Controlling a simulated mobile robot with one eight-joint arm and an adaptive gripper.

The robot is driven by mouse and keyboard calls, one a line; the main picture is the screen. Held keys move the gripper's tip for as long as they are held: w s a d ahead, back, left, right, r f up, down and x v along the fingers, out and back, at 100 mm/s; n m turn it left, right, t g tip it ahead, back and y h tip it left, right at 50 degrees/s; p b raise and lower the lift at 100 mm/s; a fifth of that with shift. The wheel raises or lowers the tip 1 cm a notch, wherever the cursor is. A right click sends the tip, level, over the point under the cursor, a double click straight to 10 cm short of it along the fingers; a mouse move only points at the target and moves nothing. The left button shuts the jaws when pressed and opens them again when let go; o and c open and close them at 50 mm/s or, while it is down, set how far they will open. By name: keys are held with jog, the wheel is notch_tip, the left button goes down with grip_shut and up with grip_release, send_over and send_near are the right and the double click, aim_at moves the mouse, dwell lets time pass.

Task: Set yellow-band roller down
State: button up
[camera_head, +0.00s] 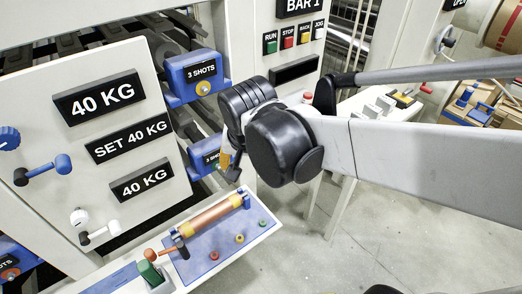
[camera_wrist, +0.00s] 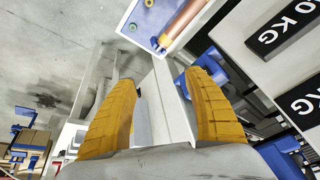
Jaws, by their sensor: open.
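The roller (camera_head: 212,215), copper-orange with yellow bands near its ends, lies lengthwise on a blue mat (camera_head: 215,258) on the low white shelf. It also shows at the top of the wrist view (camera_wrist: 184,22), partly cut off by the frame edge. My gripper (camera_head: 230,168) is above and beyond the roller's right end in the head view, clear of it. In the wrist view its yellow fingers (camera_wrist: 160,80) are spread apart with nothing held between them. Part of the gripper is hidden by my wrist in the head view.
Several small coloured knobs (camera_head: 239,239) stand on the mat. An orange-headed handle (camera_head: 151,254) and a green block (camera_head: 150,272) are at the roller's left end. Blue "3 SHOTS" units (camera_head: 193,74) project from the machine near my gripper. Open floor (camera_head: 335,255) lies right.

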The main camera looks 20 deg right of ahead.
jog(key=s+d+r+n+t, duration=0.2)
jog(key=s+d+n, duration=0.3)
jog(key=s, duration=0.3)
jog(key=shift+s+t+y, duration=0.2)
jog(key=shift+t+y, duration=0.1)
jog(key=shift+t, duration=0.1)
dwell(0.7)
